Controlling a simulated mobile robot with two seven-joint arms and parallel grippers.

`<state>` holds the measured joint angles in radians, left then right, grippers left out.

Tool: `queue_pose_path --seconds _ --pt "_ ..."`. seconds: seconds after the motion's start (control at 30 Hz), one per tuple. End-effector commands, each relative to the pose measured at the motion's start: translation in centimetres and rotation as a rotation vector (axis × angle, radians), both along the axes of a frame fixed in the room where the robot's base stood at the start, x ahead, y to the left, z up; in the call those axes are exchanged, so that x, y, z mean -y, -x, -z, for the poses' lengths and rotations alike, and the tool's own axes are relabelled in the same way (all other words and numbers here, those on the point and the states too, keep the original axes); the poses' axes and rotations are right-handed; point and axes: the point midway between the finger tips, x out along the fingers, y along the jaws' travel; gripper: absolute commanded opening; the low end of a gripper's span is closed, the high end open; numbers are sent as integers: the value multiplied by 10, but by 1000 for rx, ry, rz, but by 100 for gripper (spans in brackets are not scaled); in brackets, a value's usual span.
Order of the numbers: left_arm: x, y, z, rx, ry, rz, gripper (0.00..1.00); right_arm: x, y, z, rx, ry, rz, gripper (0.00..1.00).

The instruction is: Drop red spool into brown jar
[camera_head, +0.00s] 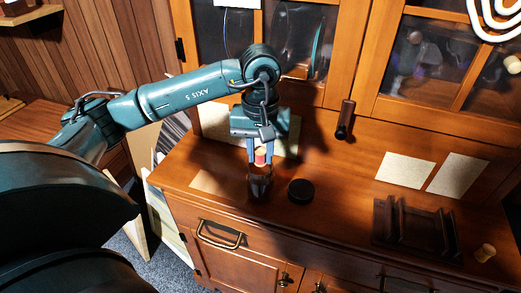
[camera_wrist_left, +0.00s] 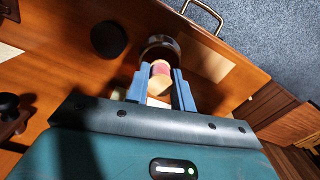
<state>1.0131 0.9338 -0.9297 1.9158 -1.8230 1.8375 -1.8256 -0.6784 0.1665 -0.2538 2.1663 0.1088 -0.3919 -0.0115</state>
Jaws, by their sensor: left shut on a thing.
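My left gripper (camera_head: 259,152) is shut on the red spool (camera_head: 260,157), which has pale wooden ends and a red middle. The spool also shows between the fingers in the left wrist view (camera_wrist_left: 160,71). The brown jar (camera_head: 259,186) is dark and glassy and stands open on the cabinet top just below the spool. In the left wrist view the jar's rim (camera_wrist_left: 161,42) lies just beyond the spool, partly hidden by it. The spool appears above the jar's mouth; the exact gap is hard to tell. My right gripper does not show.
A round black lid (camera_head: 300,191) lies right of the jar. A dark rack (camera_head: 411,228) and a wooden spool (camera_head: 485,253) are at the right of the cabinet top (camera_head: 345,215). Paper sheets (camera_head: 406,170) lie near the back. Glass-doored cupboards rise behind.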

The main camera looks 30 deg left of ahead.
Motion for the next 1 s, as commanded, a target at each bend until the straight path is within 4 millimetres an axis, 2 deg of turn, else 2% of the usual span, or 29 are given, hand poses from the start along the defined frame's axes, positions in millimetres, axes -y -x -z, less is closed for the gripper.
queue_pose_path --seconds 0.37,0.4,0.6,0.7,1.0 --pt "0 0 0 0 0 0 2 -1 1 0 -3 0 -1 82" --pt "0 0 0 0 0 0 27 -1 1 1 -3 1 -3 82" --pt "0 0 0 0 0 0 43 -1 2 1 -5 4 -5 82" --pt "0 0 0 0 0 0 49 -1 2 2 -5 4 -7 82" --pt "0 -1 -6 3 1 0 49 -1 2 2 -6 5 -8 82"
